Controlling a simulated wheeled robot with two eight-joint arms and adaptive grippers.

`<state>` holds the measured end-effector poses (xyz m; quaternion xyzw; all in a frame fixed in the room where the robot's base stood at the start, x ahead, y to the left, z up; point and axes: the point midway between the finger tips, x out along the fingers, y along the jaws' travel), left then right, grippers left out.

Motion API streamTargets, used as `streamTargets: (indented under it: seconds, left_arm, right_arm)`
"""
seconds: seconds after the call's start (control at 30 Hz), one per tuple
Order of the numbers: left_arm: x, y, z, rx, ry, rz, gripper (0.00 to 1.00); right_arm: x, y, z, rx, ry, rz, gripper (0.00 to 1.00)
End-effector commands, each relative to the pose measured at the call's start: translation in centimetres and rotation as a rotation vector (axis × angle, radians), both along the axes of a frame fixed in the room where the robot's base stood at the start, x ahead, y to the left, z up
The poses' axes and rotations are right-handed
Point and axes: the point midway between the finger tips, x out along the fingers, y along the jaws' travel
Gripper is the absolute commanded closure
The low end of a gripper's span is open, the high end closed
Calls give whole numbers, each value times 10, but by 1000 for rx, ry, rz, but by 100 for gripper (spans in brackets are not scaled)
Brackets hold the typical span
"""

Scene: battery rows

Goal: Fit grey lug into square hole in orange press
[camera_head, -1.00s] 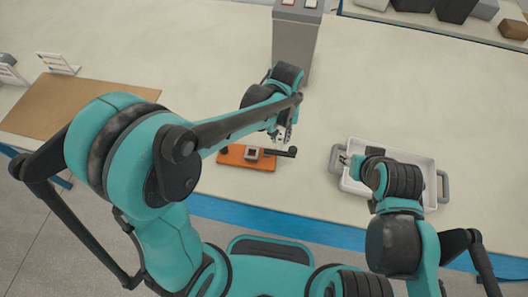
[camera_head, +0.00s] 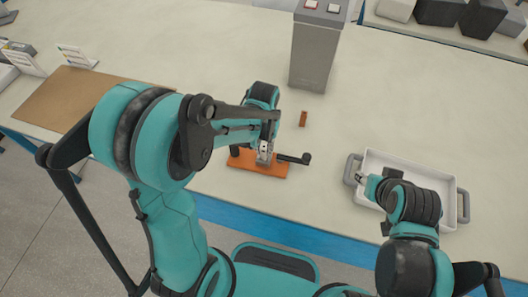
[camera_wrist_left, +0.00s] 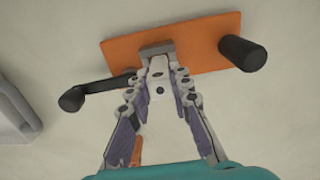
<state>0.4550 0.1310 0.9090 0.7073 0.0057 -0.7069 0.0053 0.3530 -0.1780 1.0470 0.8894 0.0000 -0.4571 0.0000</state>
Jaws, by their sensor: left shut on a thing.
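The orange press (camera_head: 245,161) lies flat on the table, with a black lever and knob (camera_head: 306,158) sticking out to its right. My left gripper (camera_head: 264,157) is over the press and hides its grey square socket in the head view. In the left wrist view the grey socket block (camera_wrist_left: 157,47) sits on the orange plate (camera_wrist_left: 205,38), right at my left fingertips. The fingers are shut on a light grey piece, the grey lug (camera_wrist_left: 158,70), mostly covered by them. Whether it is inside the hole cannot be told. My right gripper (camera_head: 362,178) is by the tray's left end; its jaws are too small to read.
A white tray (camera_head: 420,163) with grey handles stands at the right. A small brown block (camera_head: 303,118) lies behind the press. A grey pillar with buttons (camera_head: 315,50) stands farther back. A brown board (camera_head: 62,95) lies at the left. Dark and grey blocks sit at the back right.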

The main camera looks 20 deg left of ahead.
Motion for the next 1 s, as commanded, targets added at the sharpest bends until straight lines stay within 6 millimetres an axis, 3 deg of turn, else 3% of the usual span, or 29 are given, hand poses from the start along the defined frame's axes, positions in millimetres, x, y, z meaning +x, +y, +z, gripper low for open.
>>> streamTargets:
  seconds: [0.1,0.5,0.53,0.6,1.0]
  left_arm:
    - [0,0,-21,0,0,0,100]
    - [0,0,-26,0,0,0,100]
    - [0,0,-24,0,0,0,72]
    - [0,0,-24,0,0,0,59]
    - [0,0,-15,0,0,0,59]
  right_arm:
    - [0,0,-11,0,0,0,60]
    - [0,0,-14,0,0,0,60]
    - [0,0,-13,0,0,0,60]
    - [0,0,-12,0,0,0,60]
    - [0,0,-6,0,0,0,60]
